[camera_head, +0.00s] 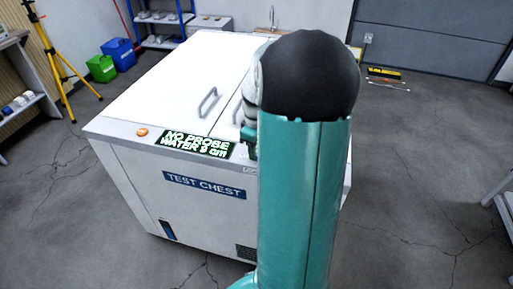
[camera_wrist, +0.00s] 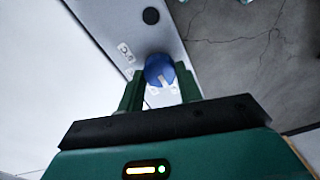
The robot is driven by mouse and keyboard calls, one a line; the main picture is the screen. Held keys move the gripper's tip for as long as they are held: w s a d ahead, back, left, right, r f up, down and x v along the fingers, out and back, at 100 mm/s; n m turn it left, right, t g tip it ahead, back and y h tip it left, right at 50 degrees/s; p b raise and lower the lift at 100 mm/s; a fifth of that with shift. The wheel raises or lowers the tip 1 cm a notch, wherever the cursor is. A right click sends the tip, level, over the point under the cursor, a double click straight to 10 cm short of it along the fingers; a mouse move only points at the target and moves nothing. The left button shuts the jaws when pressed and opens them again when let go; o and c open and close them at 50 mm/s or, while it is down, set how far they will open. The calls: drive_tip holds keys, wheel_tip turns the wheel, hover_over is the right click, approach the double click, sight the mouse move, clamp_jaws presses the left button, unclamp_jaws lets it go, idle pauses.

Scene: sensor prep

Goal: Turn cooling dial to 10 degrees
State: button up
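The cooling dial (camera_wrist: 160,70) is a round blue knob with a pale pointer mark, on the grey edge panel of the white test chest (camera_head: 200,188). It shows in the wrist view only; my arm hides that part of the chest in the head view. My gripper (camera_wrist: 160,75) has its two green fingers on either side of the dial, their tips close to its sides. I cannot tell whether they touch it. Small white labels (camera_wrist: 126,52) are beside the dial, too small to read. The chest display (camera_head: 195,144) reads "NO PROBE" and "WATER 9 cm".
An orange button (camera_head: 142,132) is at the chest's front left, and a lid handle (camera_head: 208,102) stands on top. A dark round spot (camera_wrist: 151,16) is on the panel beyond the dial. A yellow tripod (camera_head: 50,55) stands at left. The floor at right is mostly clear.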

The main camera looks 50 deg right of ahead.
drive_tip(key=c, duration=0.3)
drive_tip(key=shift+m, duration=0.3)
drive_tip(key=m, duration=0.3)
drive_tip(key=shift+w+m, duration=0.1)
drive_tip(key=shift+m, duration=0.2)
drive_tip(key=m, duration=0.4)
drive_tip(key=shift+m, duration=0.3)
drive_tip(key=m, duration=0.4)
drive_tip(key=shift+d+m, duration=0.1)
drive_tip(key=shift+m, duration=2.4)
